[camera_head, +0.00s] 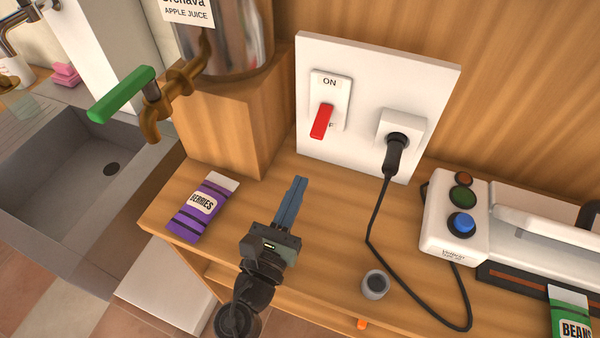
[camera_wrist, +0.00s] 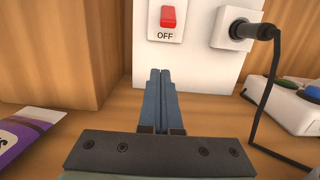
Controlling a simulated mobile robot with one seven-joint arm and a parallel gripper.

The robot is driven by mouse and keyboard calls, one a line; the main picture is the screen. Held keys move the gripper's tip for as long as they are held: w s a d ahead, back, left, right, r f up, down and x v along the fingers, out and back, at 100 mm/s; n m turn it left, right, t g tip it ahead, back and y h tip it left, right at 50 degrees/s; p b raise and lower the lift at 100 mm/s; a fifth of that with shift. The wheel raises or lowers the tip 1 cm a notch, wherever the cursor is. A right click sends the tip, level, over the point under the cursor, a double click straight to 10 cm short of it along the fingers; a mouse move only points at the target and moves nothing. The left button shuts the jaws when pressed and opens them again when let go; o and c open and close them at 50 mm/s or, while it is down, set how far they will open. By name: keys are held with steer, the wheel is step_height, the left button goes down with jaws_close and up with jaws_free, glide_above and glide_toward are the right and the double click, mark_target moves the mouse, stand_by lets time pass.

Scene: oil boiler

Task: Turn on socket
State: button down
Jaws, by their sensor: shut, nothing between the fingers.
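A white socket panel (camera_head: 350,160) stands upright against the wooden wall. On its left is a switch with a red lever (camera_head: 321,121). "ON" is printed above the lever, which points down over the partly covered lower label. In the wrist view the red lever (camera_wrist: 168,17) sits just above the word "OFF". On the panel's right a black plug (camera_head: 396,150) sits in the socket outlet (camera_head: 403,127). My gripper (camera_head: 298,182) is shut and empty. It is below and in front of the panel, low over the counter, apart from the lever.
A purple berries packet (camera_head: 203,207) lies left of my gripper. A wooden block (camera_head: 230,125) under the juice dispenser stands behind it.

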mark_target(322, 122)
steer(key=x, duration=0.8)
steer(key=shift+w+d+r, duration=0.15)
steer(key=shift+w, duration=0.15)
steer(key=shift+s+a+r+p, duration=0.15)
steer(key=shift+s+r+p, duration=0.3)
steer(key=shift+r+p, duration=0.35)
steer(key=shift+s+a+r+p, duration=0.15)
steer(key=shift+s+r+p, duration=0.3)
steer(key=shift+r+p, duration=0.35)
steer(key=shift+r, duration=0.1)
steer(key=shift+r, duration=0.15)
steer(key=shift+s+r+g+p, duration=0.1)
steer(key=shift+g+p, duration=0.2)
steer(key=shift+p, duration=0.8)
steer(key=shift+r+p, duration=0.1)
steer(key=shift+p, duration=0.5)
